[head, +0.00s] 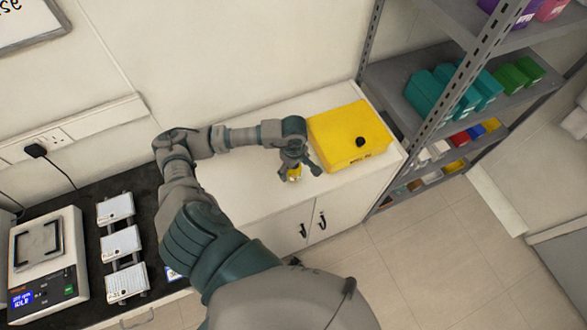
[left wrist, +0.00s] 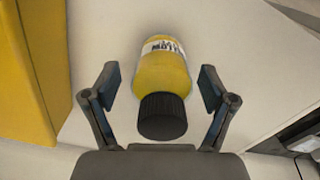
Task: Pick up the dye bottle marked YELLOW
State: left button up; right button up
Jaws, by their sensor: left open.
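The dye bottle (left wrist: 162,72) is yellow with a black cap and a white label. Its label letters appear upside down in the left wrist view, and the part I see fits the end of YELLOW. It is on the white cabinet top. My left gripper (left wrist: 158,88) is open, with one finger on each side of the bottle and a gap on both sides. In the head view the left gripper (head: 298,165) is over the bottle (head: 295,174), which is mostly hidden beneath it. My right gripper is not in view.
A yellow box (head: 340,132) with a black knob stands close beside the bottle on the cabinet top (head: 255,195). A metal shelf rack (head: 440,95) with coloured containers is at the right. A scale (head: 48,262) and white blocks (head: 121,243) sit on the dark counter at the left.

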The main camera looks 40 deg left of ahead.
pick_arm(q)
jog(key=shift+d, duration=0.1)
jog(key=c, duration=1.4)
jog(key=shift+a, duration=0.25)
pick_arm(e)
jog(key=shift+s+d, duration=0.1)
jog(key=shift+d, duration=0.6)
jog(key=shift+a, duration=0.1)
